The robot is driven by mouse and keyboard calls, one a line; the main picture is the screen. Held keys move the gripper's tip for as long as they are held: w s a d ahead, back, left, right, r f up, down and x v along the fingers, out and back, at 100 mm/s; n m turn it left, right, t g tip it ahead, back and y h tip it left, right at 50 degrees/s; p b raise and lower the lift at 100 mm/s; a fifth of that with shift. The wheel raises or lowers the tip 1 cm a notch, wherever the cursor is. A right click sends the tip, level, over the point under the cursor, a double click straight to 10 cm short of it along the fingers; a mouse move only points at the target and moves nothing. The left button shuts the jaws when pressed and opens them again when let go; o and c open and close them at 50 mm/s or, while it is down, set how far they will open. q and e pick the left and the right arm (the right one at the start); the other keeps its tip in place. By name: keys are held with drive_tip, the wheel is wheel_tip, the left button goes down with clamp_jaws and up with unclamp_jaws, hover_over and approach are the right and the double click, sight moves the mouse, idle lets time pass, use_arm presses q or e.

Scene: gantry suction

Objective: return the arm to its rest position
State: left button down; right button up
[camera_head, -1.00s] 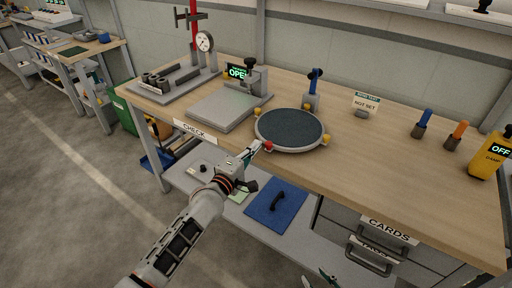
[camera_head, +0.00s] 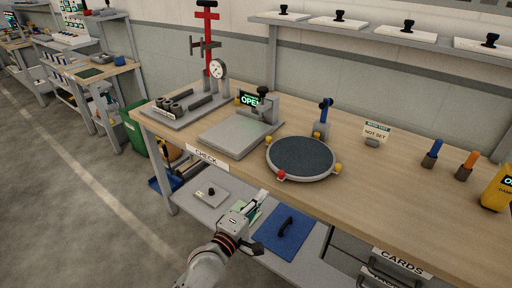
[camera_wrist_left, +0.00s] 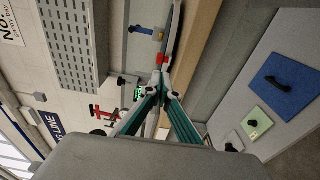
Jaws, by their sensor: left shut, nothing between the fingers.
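My left gripper (camera_head: 262,196) is in front of the workbench (camera_head: 400,195), near its front edge and below the round dark plate (camera_head: 301,157). Its fingers are closed together with nothing between them. In the left wrist view the green-sided fingers of the left gripper (camera_wrist_left: 163,78) meet at their tips, with the bench edge beyond. My left arm comes in from the bottom of the head view. My right gripper is not seen now.
The lower shelf carries a blue panel with a handle (camera_head: 284,233) and a pale plate with a knob (camera_head: 209,193). On the bench stand a red-post gauge stand (camera_head: 207,40), a grey plate fixture (camera_head: 235,135) and a yellow box (camera_head: 497,190). Grey floor at left is open.

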use_arm(q)
drive_tip(key=s+a+f+m+g+y, duration=0.2)
drive_tip(key=s+a+f+m+y, duration=0.1)
drive_tip(key=s+a+f+m, duration=0.4)
drive_tip(key=s+a+f+m+g+y, duration=0.2)
drive_tip(key=s+a+f+m+y, duration=0.2)
drive_tip(key=s+a+f+m, duration=0.4)
drive_tip(key=s+a+f, duration=0.5)
drive_tip(key=s+a, duration=0.4)
drive_tip(key=shift+s+m, duration=0.15)
drive_tip(key=shift+m, duration=0.15)
